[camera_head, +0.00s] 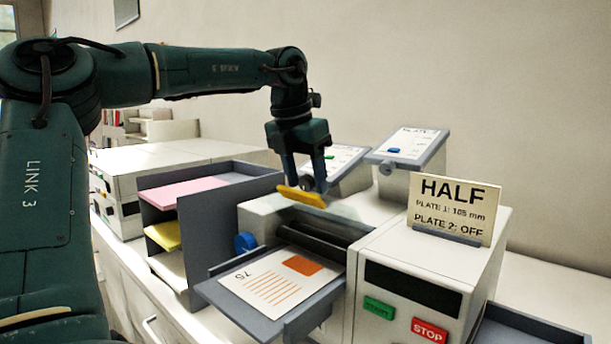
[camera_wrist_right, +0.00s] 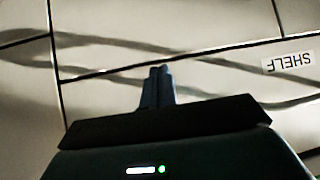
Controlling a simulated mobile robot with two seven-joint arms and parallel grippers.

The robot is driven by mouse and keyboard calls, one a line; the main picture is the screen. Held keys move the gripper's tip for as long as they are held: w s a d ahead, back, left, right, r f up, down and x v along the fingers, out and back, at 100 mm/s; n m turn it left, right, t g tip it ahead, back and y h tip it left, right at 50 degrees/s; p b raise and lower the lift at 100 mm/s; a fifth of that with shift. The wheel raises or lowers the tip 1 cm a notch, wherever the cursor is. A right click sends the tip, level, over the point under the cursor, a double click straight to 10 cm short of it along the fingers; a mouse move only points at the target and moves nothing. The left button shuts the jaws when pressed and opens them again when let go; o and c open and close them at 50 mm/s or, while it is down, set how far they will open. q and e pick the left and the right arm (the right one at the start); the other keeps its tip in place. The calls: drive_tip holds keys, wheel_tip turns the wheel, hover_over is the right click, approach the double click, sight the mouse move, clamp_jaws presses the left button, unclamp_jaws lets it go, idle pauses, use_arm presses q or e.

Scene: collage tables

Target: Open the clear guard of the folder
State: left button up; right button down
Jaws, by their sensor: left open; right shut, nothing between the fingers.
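The folder (camera_head: 262,215) is a white machine with dark rollers, a blue knob (camera_head: 245,242) and a grey in-tray holding a printed sheet (camera_head: 272,281). A yellow bar (camera_head: 302,197), which looks like the guard's handle, lies above the rollers. The clear guard (camera_head: 345,208) shows only faintly beside it; how far it is raised is hard to tell. My left gripper (camera_head: 306,182) is open, pointing down, with its fingertips at the yellow bar; contact is unclear. My right gripper (camera_wrist_right: 160,72) is shut and empty in the right wrist view.
A HALF sign (camera_head: 451,208) stands on the folder's right housing, above the green START (camera_head: 379,307) and red STOP (camera_head: 429,330) buttons. A grey paper rack (camera_head: 205,203) stands left. Tilted plate cards (camera_head: 404,147) stand behind. A SHELF label (camera_wrist_right: 289,63) shows beneath my right gripper.

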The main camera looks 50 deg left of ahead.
use_arm(q)
drive_tip(key=o, duration=1)
drive_tip(key=shift+c, duration=0.2)
drive_tip(key=v, duration=1.3)
